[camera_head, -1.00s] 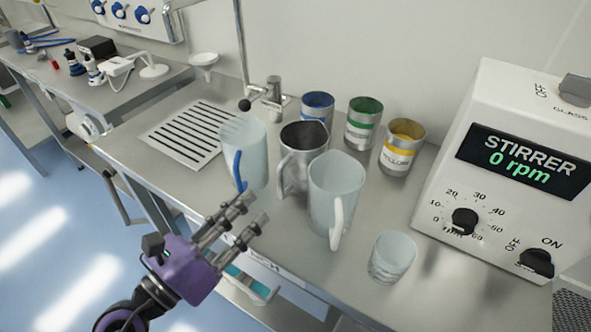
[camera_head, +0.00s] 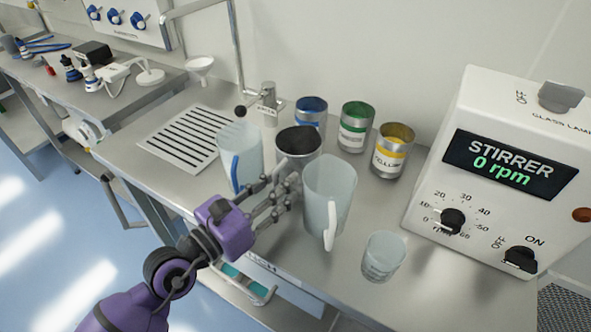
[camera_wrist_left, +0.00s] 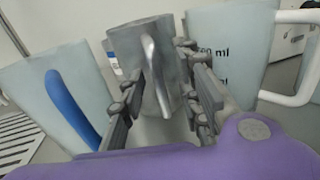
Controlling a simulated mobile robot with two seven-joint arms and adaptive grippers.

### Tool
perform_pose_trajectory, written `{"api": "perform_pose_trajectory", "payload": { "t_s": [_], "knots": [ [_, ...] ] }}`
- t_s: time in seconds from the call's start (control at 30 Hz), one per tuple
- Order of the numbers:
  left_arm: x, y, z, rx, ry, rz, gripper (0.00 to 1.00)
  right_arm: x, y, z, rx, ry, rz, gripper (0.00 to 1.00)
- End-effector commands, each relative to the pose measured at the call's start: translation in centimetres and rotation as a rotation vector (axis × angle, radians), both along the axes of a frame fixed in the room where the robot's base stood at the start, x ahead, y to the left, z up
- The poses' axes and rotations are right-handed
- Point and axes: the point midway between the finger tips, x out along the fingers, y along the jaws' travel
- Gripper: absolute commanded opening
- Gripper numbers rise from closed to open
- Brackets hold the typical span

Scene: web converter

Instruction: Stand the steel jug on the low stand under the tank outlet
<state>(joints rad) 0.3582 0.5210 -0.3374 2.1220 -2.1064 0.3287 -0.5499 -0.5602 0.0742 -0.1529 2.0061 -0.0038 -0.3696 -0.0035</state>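The steel jug (camera_head: 300,142) stands on the steel bench between two clear plastic jugs. In the left wrist view the jug (camera_wrist_left: 139,52) is straight ahead, its handle (camera_wrist_left: 156,75) facing me. My left gripper (camera_head: 283,188) is open, its fingers spread to either side of that handle. The wrist view shows the same fingers (camera_wrist_left: 168,88), apart and not closed on the handle. In the head view the fingers cover the jug's lower part. A small tap (camera_head: 268,98) stands behind the jugs. I cannot make out the low stand or the tank. My right gripper is not in view.
A blue-handled clear jug (camera_head: 240,153) is close on the left, a white-handled one (camera_head: 327,190) close on the right. Blue (camera_head: 311,112), green (camera_head: 355,127) and yellow (camera_head: 392,150) tins stand behind. A beaker (camera_head: 383,257) and stirrer (camera_head: 500,180) are right; a slotted drain plate (camera_head: 168,147) is left.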

Motion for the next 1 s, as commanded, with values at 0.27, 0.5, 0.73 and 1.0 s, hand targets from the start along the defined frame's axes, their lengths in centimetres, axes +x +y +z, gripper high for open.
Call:
{"api": "perform_pose_trajectory", "payload": {
  "t_s": [0.27,0.5,0.73,1.0],
  "knots": [
    [0.0,0.1,-0.1,-0.001,0.001,0.0,0.1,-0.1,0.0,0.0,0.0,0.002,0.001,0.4],
    [0.0,0.1,-0.1,-0.001,0.001,0.0,0.0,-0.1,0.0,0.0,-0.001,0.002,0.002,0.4],
    [0.0,0.1,0.1,-0.002,-0.002,0.001,0.0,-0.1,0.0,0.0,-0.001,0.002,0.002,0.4],
    [0.0,0.0,1.7,-0.005,-0.007,0.001,0.0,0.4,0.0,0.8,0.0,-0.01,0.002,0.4]
  ]
}}
